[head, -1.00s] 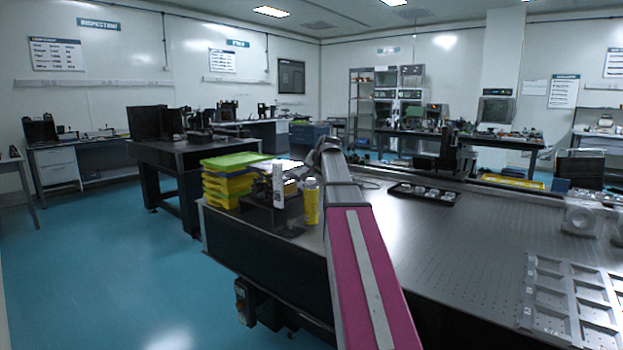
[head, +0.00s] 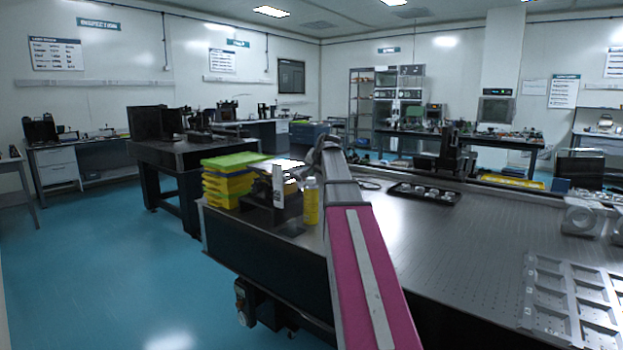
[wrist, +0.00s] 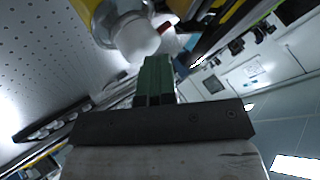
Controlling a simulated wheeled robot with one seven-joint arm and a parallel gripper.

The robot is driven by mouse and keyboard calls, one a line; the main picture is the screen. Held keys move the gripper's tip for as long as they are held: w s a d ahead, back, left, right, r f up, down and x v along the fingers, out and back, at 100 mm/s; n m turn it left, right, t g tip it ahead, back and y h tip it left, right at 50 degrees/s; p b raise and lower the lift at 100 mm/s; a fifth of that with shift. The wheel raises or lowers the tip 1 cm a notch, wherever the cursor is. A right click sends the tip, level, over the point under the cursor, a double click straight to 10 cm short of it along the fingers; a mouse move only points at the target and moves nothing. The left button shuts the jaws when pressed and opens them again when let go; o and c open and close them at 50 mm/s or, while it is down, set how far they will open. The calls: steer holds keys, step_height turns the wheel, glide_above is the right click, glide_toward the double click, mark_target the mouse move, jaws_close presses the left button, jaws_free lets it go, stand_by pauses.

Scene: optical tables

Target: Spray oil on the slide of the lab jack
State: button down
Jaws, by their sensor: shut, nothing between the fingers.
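My gripper (wrist: 155,72) shows in the wrist view with its green fingers together and nothing between them. Just beyond the fingertips is a bottle with a rounded white cap (wrist: 136,38); a small red-orange piece shows beside it. I cannot tell whether the fingers touch it. In the head view a yellow bottle (head: 311,203) stands near the left end of the table, with a white container (head: 278,185) to its left. A dark stand (head: 258,212) is by them; I cannot tell if it is the lab jack. The slide is not discernible. My arm hides my gripper there.
Stacked yellow and green trays (head: 232,180) stand left of the bottles. A black tray with small parts (head: 425,193) lies farther right on the perforated table (head: 450,240). A metal frame (head: 570,300) lies at the front right. The middle of the table is clear.

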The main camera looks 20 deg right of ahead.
mark_target(313, 178)
steer(key=shift+r, duration=3)
